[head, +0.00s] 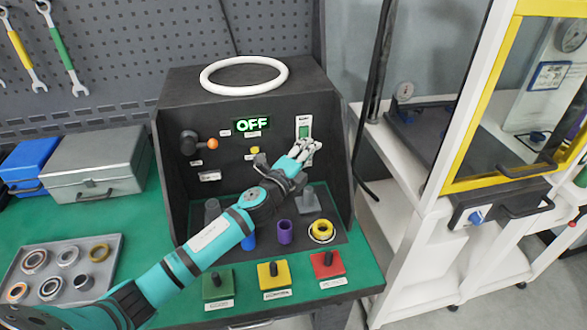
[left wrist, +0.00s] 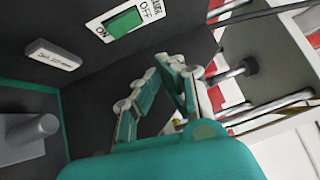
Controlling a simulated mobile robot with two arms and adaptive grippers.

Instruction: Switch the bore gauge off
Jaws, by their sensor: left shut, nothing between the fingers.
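The bore gauge station is a dark box (head: 185,105) on the green bench, and its small display (head: 252,125) reads OFF in green. Its green rocker switch (head: 304,131) is on a white plate at the right of the panel. In the left wrist view the switch (left wrist: 123,22) carries ON and OFF labels; I cannot tell which way the rocker is tipped. My left gripper (head: 308,145) is shut and empty, just below the switch in the head view. In the left wrist view its fingertips (left wrist: 168,62) are apart from the switch. My right gripper is not in view.
A white ring (head: 244,76) lies on the station's top. A purple cylinder (head: 285,232) and yellow rings (head: 322,231) stand below my arm. Green, yellow and red blocks (head: 327,264) line the front. A tray of rings (head: 95,280) is at left, a white-framed cabinet (head: 430,190) at right.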

